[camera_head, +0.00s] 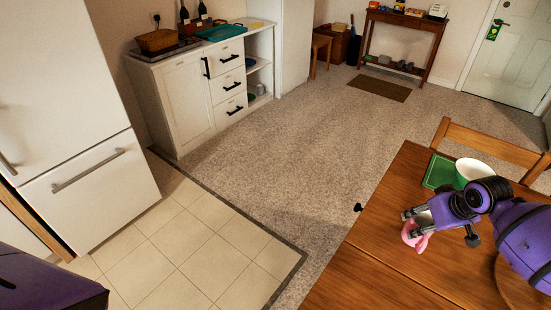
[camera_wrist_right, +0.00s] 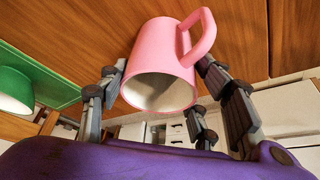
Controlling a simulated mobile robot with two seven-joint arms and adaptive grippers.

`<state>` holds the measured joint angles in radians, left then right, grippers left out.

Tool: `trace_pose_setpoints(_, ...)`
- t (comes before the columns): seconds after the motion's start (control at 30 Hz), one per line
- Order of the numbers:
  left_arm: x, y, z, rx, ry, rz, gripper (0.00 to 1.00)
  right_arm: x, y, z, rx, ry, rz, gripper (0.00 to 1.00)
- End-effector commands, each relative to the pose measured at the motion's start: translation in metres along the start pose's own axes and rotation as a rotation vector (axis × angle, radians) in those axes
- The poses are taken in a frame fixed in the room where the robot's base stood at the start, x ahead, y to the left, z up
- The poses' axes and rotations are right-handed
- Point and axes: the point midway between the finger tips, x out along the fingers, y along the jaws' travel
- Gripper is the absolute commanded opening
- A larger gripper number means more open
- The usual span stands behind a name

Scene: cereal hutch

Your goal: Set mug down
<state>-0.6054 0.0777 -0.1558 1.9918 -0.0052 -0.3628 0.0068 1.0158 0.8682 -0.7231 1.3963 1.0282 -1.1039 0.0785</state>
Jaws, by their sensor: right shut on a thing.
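A pink mug (camera_head: 416,239) is at the left part of the wooden dining table (camera_head: 375,285), partly hidden under my right gripper (camera_head: 412,222). In the right wrist view the mug (camera_wrist_right: 158,52) is between the fingers of the gripper (camera_wrist_right: 160,80). Its open mouth faces the camera and its handle points up and right. The gripper is shut on the mug. The mug is over the tabletop; whether it touches the wood I cannot tell. My left gripper is not in view.
A cream and green bowl (camera_head: 474,170) and a green mat (camera_head: 439,171) are at the table's far side, beside my right arm. A wooden chair (camera_head: 490,143) stands behind. A round wooden board (camera_head: 512,290) lies at right. The near tabletop is clear.

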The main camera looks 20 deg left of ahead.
Motion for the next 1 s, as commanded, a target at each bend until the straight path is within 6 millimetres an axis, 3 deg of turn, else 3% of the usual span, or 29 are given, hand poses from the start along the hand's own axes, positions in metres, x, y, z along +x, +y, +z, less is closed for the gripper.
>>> trace_pose_setpoints(0.23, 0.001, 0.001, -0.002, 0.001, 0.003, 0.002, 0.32, 0.002, 0.0, 0.0, 0.0, 0.002, 0.0, 0.21)
trace_pose_setpoints(0.27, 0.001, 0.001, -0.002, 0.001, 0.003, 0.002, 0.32, 0.002, 0.0, 0.001, 0.001, 0.001, 0.0, 0.59)
trace_pose_setpoints(0.4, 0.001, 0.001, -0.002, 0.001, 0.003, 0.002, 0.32, 0.002, 0.0, 0.001, 0.0, 0.001, 0.001, 0.77)
trace_pose_setpoints(0.77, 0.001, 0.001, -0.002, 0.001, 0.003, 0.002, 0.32, -0.001, 0.001, -0.001, -0.001, 0.002, 0.002, 0.77)
trace_pose_setpoints(1.0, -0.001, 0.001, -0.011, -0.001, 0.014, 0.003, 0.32, -0.039, 0.002, -0.002, -0.002, 0.006, 0.004, 0.77)
